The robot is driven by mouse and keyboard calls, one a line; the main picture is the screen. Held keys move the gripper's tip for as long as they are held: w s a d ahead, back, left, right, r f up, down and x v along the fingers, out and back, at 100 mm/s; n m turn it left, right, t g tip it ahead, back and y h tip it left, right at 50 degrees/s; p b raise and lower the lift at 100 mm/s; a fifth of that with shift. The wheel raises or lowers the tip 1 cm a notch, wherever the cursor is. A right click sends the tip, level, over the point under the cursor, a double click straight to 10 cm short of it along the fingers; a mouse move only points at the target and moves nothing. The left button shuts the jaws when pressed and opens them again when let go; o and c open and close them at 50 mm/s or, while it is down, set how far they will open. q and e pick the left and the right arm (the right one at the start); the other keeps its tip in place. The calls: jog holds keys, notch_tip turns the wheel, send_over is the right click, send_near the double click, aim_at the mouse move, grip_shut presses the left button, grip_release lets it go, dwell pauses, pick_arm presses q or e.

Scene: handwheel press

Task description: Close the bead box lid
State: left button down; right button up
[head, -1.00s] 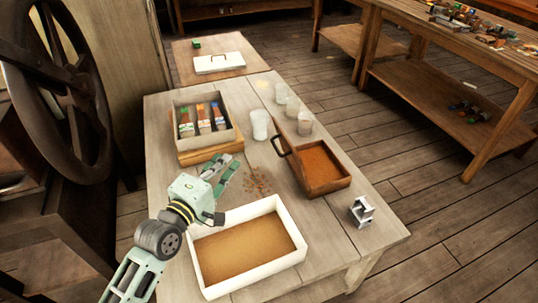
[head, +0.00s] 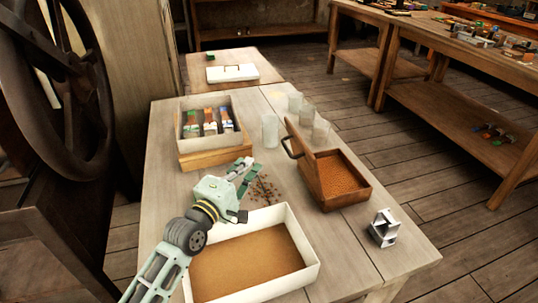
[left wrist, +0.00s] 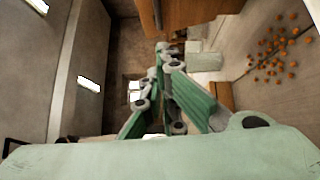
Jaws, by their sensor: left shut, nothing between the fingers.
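The bead box (head: 352,199) is a brown wooden box with small brown beads inside, right of centre on the bench in the head view. Its lid (head: 304,166) stands raised along the box's left side, with a dark handle (head: 291,149) on its outer side. My left gripper (head: 247,165) is shut and empty, left of the lid and apart from it, above the bench near loose beads (head: 263,190). Its green fingers show in the left wrist view (left wrist: 165,58), with loose beads (left wrist: 280,48) to the right. My right gripper is not in view.
A white tray (head: 309,272) with a brown bed lies in front. A pale box (head: 181,127) with bottles stands on a wooden base behind my gripper. Clear cups (head: 270,132) stand behind the lid. A metal bracket (head: 384,229) sits at the right bench edge.

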pick_arm(q)
jog(key=w+d, duration=0.5)
jog(key=d, duration=0.1)
jog(key=shift+w+r+b, duration=0.2)
jog(key=shift+b, duration=0.1)
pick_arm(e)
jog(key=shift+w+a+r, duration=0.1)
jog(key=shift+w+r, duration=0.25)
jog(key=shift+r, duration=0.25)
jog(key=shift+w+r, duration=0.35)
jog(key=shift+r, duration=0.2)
